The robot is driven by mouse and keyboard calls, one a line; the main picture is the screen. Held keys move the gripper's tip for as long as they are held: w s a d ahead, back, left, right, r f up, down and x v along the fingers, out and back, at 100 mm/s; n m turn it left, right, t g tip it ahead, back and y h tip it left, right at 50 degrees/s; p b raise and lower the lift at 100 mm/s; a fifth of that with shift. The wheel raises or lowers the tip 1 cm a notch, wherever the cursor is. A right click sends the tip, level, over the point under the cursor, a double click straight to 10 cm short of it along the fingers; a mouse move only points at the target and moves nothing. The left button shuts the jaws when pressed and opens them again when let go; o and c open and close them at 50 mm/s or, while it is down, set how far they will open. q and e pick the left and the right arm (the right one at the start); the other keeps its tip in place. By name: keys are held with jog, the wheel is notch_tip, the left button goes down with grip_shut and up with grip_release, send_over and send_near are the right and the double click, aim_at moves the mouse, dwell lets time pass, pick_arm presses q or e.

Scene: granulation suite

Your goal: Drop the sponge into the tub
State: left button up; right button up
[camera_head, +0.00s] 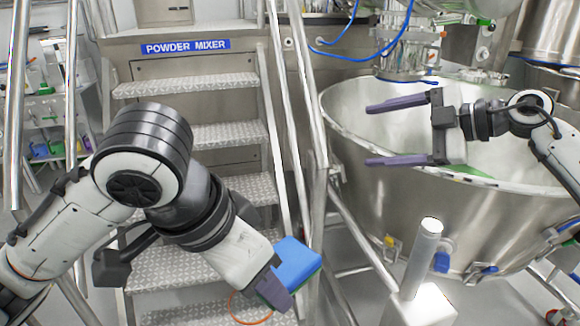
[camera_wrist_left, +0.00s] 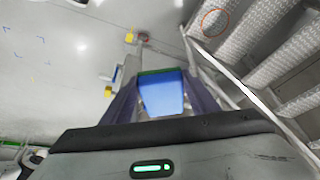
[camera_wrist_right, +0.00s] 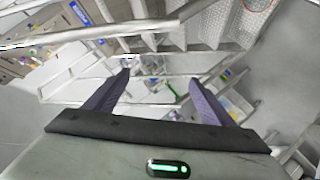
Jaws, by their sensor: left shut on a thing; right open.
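The sponge (camera_head: 297,257) is a blue block with a green layer. My left gripper (camera_head: 284,283) is shut on it and holds it in front of the metal stairs, left of the tub. In the left wrist view the sponge (camera_wrist_left: 162,95) sits between both fingers. The tub (camera_head: 365,160) appears to be the large round steel vessel at right, with a wide open top. My right gripper (camera_head: 368,135) is open and empty, its fingers pointing left over the tub's opening. The tub's floor is partly hidden by its wall and my right arm.
Metal stairs (camera_head: 205,134) with handrails (camera_head: 300,80) stand left of the tub, under a POWDER MIXER sign (camera_head: 186,47). An orange ring (camera_head: 250,308) shows low on the stairs. A pale post (camera_head: 424,255) stands before the tub. Blue hoses (camera_head: 345,55) hang above its back.

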jog(key=s+a+r+n+g, duration=0.25)
jog(key=s+a+g, duration=0.2)
jog(key=a, duration=0.55)
jog(key=n+g+h, duration=0.2)
jog(key=n+h, duration=0.2)
jog(key=h, duration=0.8)
send_over(290, 247)
jog(key=shift+m, duration=0.25)
notch_tip(290, 247, down, 11)
jog(key=shift+r, duration=0.1)
